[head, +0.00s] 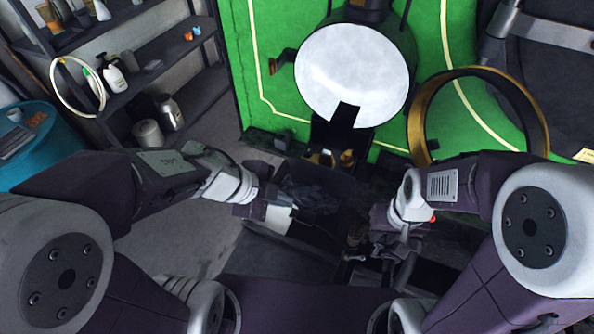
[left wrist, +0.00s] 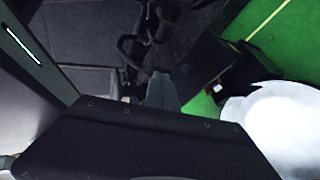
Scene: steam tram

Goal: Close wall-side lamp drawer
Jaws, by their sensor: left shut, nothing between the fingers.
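A large lamp with a round white face (head: 353,75) is mounted on the green tram front. Below it, dark open box-like parts (head: 318,232) lie between my arms; I cannot tell which of them is the lamp drawer or how far it stands out. My left gripper (head: 277,210) is over the left part of this dark area. In the left wrist view its grey fingers (left wrist: 162,90) are together and empty, close to a dark curved handle (left wrist: 130,50); contact is unclear. My right gripper (head: 382,245) is at the right of the dark area, with its fingers hard to make out.
A brass ring (head: 420,105) stands right of the lamp. Dark shelves (head: 150,55) with bottles and cans are at the upper left, and a blue drum (head: 45,150) is at the left edge. Bare grey floor (head: 195,235) shows left of the tram.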

